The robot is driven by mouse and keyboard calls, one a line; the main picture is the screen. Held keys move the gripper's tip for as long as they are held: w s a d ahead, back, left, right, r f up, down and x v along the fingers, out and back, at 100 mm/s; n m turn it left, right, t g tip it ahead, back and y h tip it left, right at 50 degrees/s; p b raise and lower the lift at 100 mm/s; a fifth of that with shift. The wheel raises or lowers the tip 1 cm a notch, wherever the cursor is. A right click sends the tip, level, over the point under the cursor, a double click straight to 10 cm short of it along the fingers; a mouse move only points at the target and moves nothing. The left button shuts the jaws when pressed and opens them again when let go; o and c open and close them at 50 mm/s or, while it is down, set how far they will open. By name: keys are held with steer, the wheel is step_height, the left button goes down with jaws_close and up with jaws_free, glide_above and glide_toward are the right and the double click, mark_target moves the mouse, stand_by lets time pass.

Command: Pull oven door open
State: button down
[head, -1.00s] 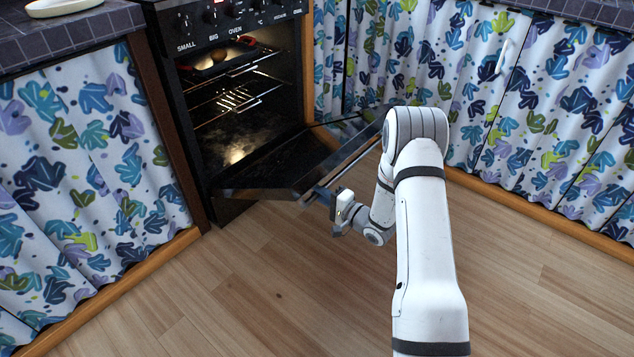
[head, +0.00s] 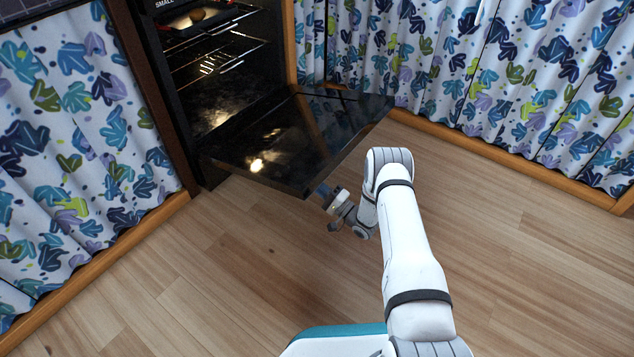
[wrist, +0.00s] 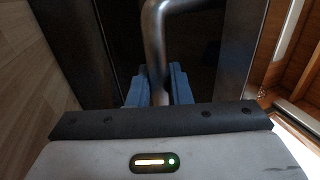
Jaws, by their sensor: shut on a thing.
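The oven door (head: 300,138) is swung down and lies about level, its dark inner face up, in front of the lit oven (head: 215,75). My gripper (head: 322,190) is at the door's outer edge, low over the floor. In the wrist view the blue fingers (wrist: 159,88) are shut around the grey metal bar of the door handle (wrist: 156,40). In the head view the handle is hidden under the door.
Wire racks and a dark tray with food (head: 205,18) are inside the oven. Curtained cabinets stand left (head: 80,130) and right (head: 480,80). The wood floor (head: 220,270) in front is clear.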

steer(key=shift+s+a+f, duration=0.15)
steer(key=shift+a+f, duration=0.1)
steer(key=c, duration=1.7)
jaws_free()
steer(key=o, duration=0.3)
steer(key=shift+d+r, duration=0.1)
steer(key=shift+d, duration=0.05)
steer(key=shift+o, duration=0.2)
steer(key=p+v, duration=0.2)
steer(key=v, duration=0.5)
steer(key=shift+s+d+f+p, duration=0.15)
steer(key=shift+d+f+p, duration=0.05)
steer(key=shift+d+p, duration=0.1)
